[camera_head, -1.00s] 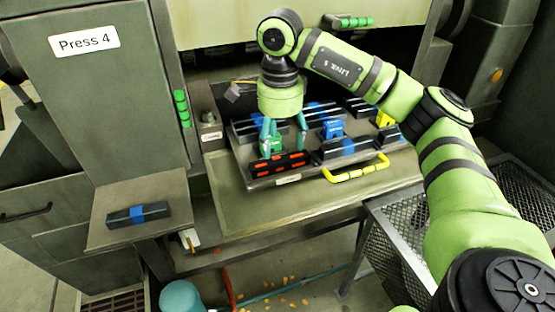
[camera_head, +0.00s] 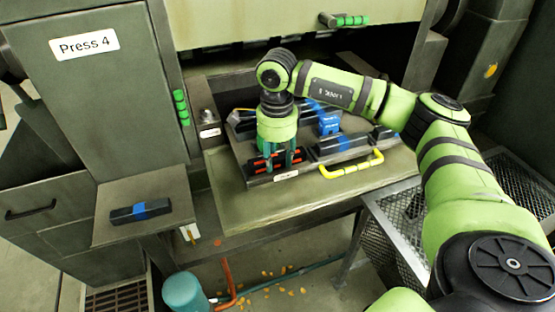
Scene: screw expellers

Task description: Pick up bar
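My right gripper (camera_head: 279,163) points straight down over the front left of a dark tray (camera_head: 252,178) on the press table. Its teal fingers come down at a black bar with red-orange marks (camera_head: 295,156) and hide part of it. I cannot tell whether the fingers are closed on the bar or only around it. Another black bar, with a blue band (camera_head: 141,212), lies on the shelf at the left, away from the gripper. A black bar with a blue mark (camera_head: 343,143) lies on the tray, right of the gripper. My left gripper is not in view.
A blue block (camera_head: 328,123) stands on the tray behind the gripper. A yellow handle (camera_head: 352,165) sticks out from the tray's front. The Press 4 cabinet (camera_head: 100,90) stands at the left. The table's front strip (camera_head: 260,211) is clear. A mesh surface (camera_head: 398,215) is at the right.

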